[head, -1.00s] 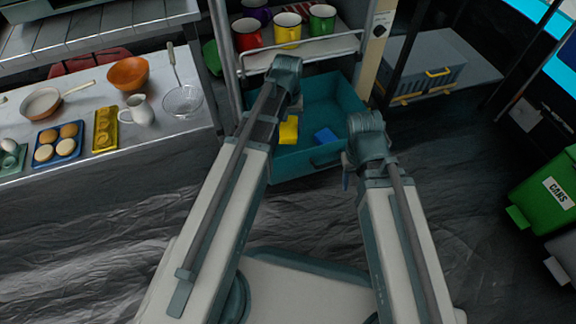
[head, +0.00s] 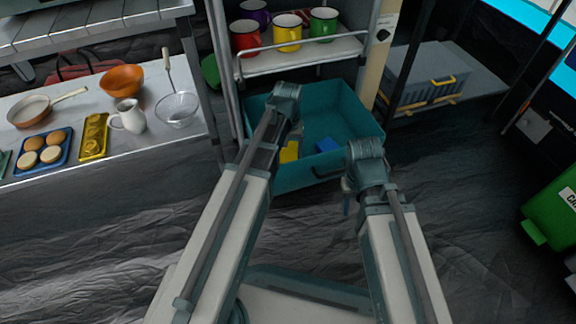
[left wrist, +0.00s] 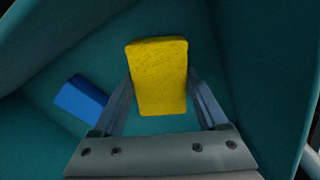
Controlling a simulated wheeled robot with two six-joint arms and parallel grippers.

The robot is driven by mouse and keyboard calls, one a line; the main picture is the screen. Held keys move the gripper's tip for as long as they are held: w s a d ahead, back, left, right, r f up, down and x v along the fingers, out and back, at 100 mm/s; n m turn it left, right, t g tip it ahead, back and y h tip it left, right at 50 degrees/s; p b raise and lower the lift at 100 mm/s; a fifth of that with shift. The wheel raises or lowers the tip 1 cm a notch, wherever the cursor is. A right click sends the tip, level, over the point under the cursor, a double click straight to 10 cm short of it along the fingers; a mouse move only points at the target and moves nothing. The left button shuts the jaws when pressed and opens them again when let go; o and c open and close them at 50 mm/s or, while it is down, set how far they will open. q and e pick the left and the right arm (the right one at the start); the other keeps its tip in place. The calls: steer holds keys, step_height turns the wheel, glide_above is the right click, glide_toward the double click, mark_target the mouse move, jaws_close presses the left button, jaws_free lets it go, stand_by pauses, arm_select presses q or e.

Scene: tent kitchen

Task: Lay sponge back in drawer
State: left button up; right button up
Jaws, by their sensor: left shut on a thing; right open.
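A yellow sponge (head: 289,152) is held by my left gripper (head: 293,136), over or inside the open teal drawer (head: 340,97). In the left wrist view the sponge (left wrist: 159,72) sits between the two fingers, with the drawer's teal floor behind it. I cannot tell whether the sponge touches the floor. My left wrist hides part of the drawer in the head view. My right gripper (head: 346,200) is open and empty, in front of the drawer's front wall at the right.
A blue block (head: 327,145) lies in the drawer, right of the sponge; it also shows in the left wrist view (left wrist: 80,100). Mugs stand on the shelf (head: 300,60) above. A counter (head: 190,135) with food and dishes is at left. A green bin (head: 555,210) is at right.

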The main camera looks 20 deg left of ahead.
mark_target(288, 159)
arm_select(q)
steer(key=shift+f, duration=0.1)
step_height(288, 159, down, 4)
steer(key=b, duration=0.3)
steer(key=shift+r+b, duration=0.2)
steer(key=shift+b, duration=0.1)
steer(key=shift+f, duration=0.15)
steer(key=o, duration=1.1)
step_height(288, 159, up, 12)
steer(key=p, duration=1.2)
steer(key=shift+r, duration=0.2)
